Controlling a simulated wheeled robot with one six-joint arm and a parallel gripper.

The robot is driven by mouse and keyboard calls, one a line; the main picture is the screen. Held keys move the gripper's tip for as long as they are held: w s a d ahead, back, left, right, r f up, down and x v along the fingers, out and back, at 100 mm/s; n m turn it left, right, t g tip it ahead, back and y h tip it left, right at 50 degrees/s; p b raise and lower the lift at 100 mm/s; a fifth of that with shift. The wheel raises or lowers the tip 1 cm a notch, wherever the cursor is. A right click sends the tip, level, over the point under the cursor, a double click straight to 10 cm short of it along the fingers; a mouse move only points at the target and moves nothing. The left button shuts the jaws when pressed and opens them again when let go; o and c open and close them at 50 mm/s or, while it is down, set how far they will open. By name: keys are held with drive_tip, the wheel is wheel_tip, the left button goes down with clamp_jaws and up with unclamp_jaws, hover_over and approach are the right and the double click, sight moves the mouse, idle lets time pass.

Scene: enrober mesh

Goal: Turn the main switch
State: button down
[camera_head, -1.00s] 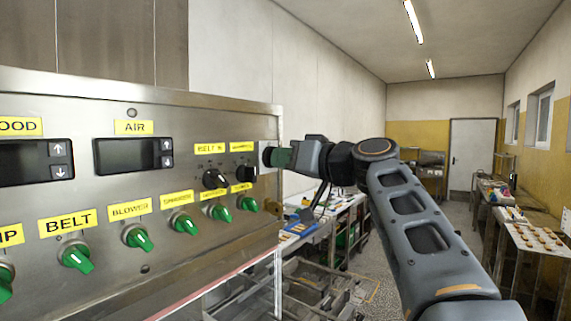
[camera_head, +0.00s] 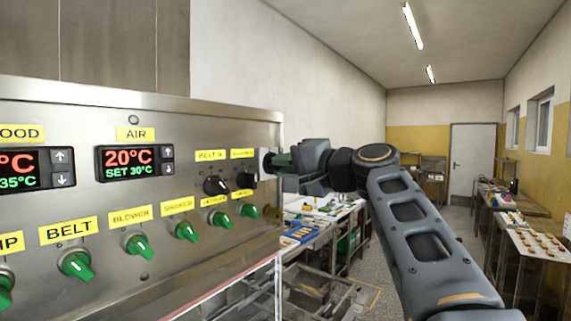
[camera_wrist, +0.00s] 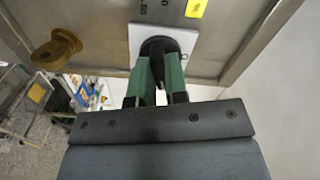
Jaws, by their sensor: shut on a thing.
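The main switch is a black knob (camera_wrist: 158,46) on a white plate (camera_wrist: 187,40), on the right end face of the steel control panel (camera_head: 80,115). My gripper (camera_wrist: 159,78) is shut on the knob, with its green fingers on either side. In the head view my gripper (camera_head: 274,163) reaches the panel's right edge from the right; the knob itself is mostly hidden there. The air display (camera_head: 127,164) is lit, reading 20°C and SET 30°C. The left display (camera_head: 20,170) is lit too.
Green knobs (camera_head: 137,245) and two black knobs (camera_head: 216,186) sit on the panel front near my gripper. A brass-coloured part (camera_wrist: 57,48) sticks out near the switch in the wrist view. Tables (camera_head: 520,243) line the right wall; the aisle floor is open.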

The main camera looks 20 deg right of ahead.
drive_tip(key=shift+r+m+p, duration=0.1)
drive_tip(key=shift+m+p, duration=0.25)
drive_tip(key=shift+m, duration=1.55)
drive_tip(key=c, duration=1.1)
unclamp_jaws()
drive_tip(key=shift+c, duration=0.2)
drive_tip(key=b+v, duration=0.3)
drive_tip(key=v, duration=1)
drive_tip(key=shift+s+d+b, duration=0.25)
drive_tip(key=shift+s+b, duration=0.1)
drive_tip(key=shift+b, duration=0.05)
